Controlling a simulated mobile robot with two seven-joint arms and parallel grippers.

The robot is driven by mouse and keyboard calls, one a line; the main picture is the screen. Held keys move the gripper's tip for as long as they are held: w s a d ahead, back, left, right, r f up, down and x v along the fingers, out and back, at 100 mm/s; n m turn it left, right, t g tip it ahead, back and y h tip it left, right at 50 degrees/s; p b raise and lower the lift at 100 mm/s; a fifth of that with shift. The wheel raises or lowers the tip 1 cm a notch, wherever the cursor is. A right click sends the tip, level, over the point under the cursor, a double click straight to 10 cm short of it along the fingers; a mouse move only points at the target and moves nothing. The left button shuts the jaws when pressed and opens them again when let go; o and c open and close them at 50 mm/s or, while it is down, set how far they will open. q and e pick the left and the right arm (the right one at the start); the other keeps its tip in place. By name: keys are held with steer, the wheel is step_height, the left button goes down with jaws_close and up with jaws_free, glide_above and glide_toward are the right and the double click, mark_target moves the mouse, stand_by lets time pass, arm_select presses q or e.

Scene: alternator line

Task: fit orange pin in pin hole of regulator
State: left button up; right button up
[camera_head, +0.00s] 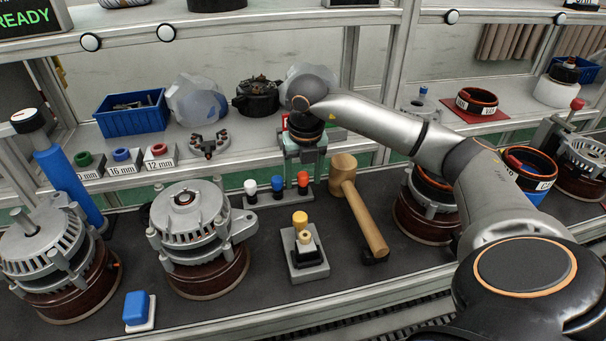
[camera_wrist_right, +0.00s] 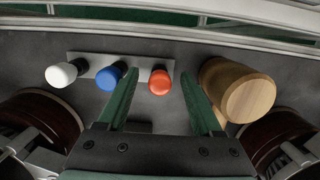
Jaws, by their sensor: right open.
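The orange pin (camera_head: 303,178) has a red-orange rounded cap and stands at the right end of a small grey rack (camera_head: 265,201), beside a blue pin and a white pin. It also shows in the right wrist view (camera_wrist_right: 160,82). My right gripper (camera_head: 303,166) points down over it, open. In the wrist view its green fingers (camera_wrist_right: 156,80) stand on either side of the orange cap, with gaps. A grey block (camera_head: 313,271) nearer the front holds a dark piece with a yellow cap (camera_head: 300,218); I cannot tell whether this is the regulator. My left gripper is out of view.
A blue button (camera_head: 136,307) is at the front. Behind, the shelf holds a blue bin (camera_head: 131,118) and loose parts. Bare mat lies around the grey block.

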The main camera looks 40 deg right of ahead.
steer(key=shift+f, duration=0.15)
jaws_close()
stand_by(0.4)
